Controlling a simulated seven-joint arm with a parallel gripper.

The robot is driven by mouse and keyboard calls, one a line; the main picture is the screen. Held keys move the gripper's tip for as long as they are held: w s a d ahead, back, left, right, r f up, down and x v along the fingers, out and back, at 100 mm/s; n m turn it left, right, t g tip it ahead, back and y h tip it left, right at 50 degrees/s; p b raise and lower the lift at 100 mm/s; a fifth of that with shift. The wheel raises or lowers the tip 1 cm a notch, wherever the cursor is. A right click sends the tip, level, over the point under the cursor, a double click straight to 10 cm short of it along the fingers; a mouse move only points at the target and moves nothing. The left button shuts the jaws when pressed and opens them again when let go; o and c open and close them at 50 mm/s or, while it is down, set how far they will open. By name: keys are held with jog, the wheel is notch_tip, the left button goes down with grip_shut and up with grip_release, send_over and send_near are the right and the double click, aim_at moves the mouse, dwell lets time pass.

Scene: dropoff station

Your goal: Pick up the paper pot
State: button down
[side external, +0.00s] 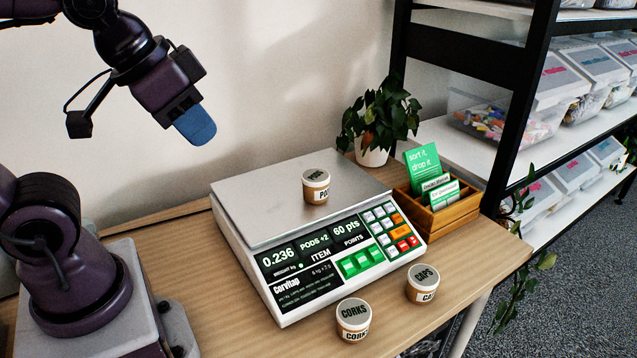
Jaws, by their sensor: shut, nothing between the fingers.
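Three small lidded tan pots with grey tops are in view, and none has a label that reads as paper. The pot labelled PODS (316,187), its lettering small, stands upright on the steel plate of the scale (262,200). The pot labelled CORKS (353,321) stands on the table in front of the scale. The pot labelled CAPS (422,284) stands on the table to its right, by the scale's front right corner. My gripper (197,128), with blue fingertips, is shut and empty, high at the upper left, well away from all the pots.
The scale display reads 0.236, PODS ×2 and 60 pts. A black-framed shelf (512,135) with clear bins rises at right. The wooden table (200,300) is bare left of the scale.

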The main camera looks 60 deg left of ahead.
jog(key=shift+c, duration=0.9)
grip_release()
